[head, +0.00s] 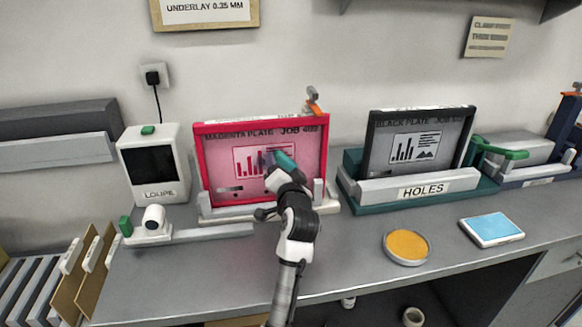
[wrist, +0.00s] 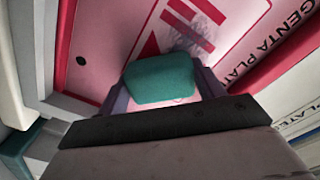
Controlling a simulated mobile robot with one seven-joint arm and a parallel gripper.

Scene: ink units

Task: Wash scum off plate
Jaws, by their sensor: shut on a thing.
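The magenta plate (head: 222,165) stands upright in a pink-red frame in a pale holder, labelled "MAGENTA PLATE JOB". It also shows close up in the wrist view (wrist: 110,25). A grey smudge (wrist: 196,32) lies over the red printed bars on its face, just beyond the pad in the wrist view. My gripper (head: 283,170) is in front of the plate's right half. It is shut on a teal pad (wrist: 160,78), which also shows in the head view (head: 286,159). The pad is at or very near the plate; I cannot tell whether it touches.
The black plate (head: 375,150) stands in a green holder marked "HOLES" to the right. A round dish with an orange top (head: 407,245) and a blue pad (head: 492,229) lie on the grey counter. The loupe box (head: 155,165) stands left. The counter's front middle is mostly clear.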

